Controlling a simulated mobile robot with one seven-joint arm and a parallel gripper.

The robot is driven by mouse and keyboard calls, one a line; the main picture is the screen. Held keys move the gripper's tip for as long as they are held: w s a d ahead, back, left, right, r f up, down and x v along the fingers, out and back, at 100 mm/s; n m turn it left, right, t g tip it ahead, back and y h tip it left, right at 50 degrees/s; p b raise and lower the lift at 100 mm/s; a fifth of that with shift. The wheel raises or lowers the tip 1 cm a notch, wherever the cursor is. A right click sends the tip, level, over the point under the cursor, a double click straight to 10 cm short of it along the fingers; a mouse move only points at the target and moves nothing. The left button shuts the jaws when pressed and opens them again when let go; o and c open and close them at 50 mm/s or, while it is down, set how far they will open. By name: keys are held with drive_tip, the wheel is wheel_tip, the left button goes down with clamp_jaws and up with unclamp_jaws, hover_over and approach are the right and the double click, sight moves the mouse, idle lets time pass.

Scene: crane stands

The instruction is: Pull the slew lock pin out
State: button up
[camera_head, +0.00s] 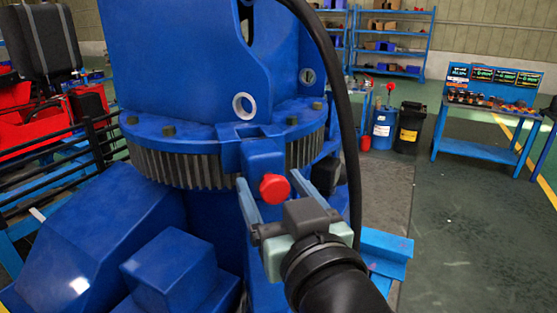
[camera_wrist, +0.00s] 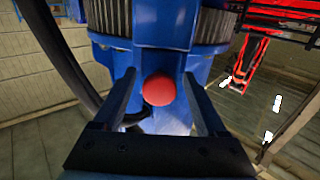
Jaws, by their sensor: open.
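The slew lock pin shows as a round red knob (camera_head: 274,187) on the front of a blue housing (camera_head: 262,155), below the toothed slew ring (camera_head: 190,168). In the wrist view the red knob (camera_wrist: 158,89) lies between my two fingers, near their tips, with a gap on each side. My gripper (camera_head: 268,190) is open in front of the housing, with one finger left of the knob and one right of it. The pin's shaft is hidden behind the knob. In the wrist view, my gripper (camera_wrist: 160,90) holds nothing.
A black hose (camera_head: 345,110) arcs down just right of the knob and behind my wrist. Blue boxy crane parts (camera_head: 165,270) stand at the lower left. A blue workbench (camera_head: 485,148), bins (camera_head: 411,125) and shelves (camera_head: 395,40) are far behind, with open floor at right.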

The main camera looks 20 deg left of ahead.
sight(261, 166)
drive_tip(key=shift+x, duration=1.25)
clamp_jaws()
idle(0.5)
